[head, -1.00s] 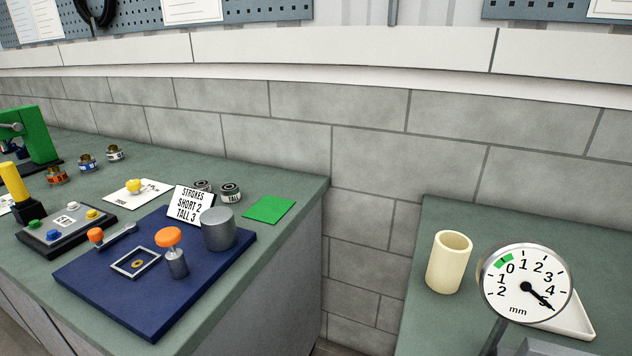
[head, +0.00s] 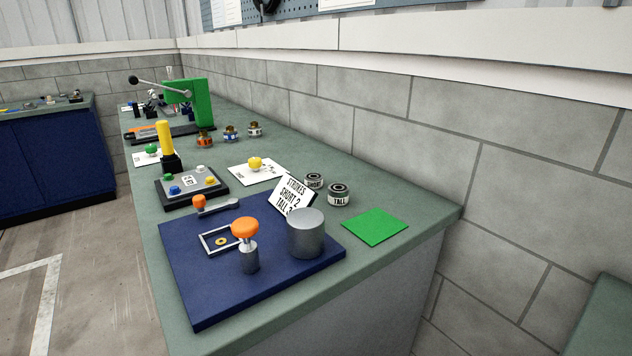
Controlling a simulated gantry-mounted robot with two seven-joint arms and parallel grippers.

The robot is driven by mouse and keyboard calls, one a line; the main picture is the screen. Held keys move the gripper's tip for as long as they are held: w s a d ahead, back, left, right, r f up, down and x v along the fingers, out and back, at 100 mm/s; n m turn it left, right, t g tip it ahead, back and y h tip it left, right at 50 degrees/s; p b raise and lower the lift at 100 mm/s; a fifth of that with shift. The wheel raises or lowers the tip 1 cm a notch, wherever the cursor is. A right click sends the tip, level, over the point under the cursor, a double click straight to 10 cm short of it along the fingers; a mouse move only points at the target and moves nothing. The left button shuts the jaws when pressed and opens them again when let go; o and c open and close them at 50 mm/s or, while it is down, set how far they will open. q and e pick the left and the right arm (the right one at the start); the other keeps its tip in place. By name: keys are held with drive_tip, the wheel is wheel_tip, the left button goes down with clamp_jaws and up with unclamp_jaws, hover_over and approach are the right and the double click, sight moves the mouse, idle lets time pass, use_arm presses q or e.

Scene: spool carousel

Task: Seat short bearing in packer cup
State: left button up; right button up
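The short bearing (head: 314,181), a small dark and silver ring labelled SHORT, stands on the green bench behind the sign card. The sign hides part of it. A similar ring labelled TALL (head: 339,194) stands just to its right. A blue board (head: 205,292) carries a grey metal cylinder (head: 306,236) and an orange-knobbed plunger (head: 247,248). I cannot tell which of these, if either, is the packer cup. Neither of my grippers is in view.
A sign (head: 292,196) reads STROKES, SHORT 2, TALL 3. A green square (head: 375,227) lies near the bench's right end. A button box (head: 190,184), a yellow handle (head: 165,142) and a green press (head: 203,103) stand farther back. The bench front is clear.

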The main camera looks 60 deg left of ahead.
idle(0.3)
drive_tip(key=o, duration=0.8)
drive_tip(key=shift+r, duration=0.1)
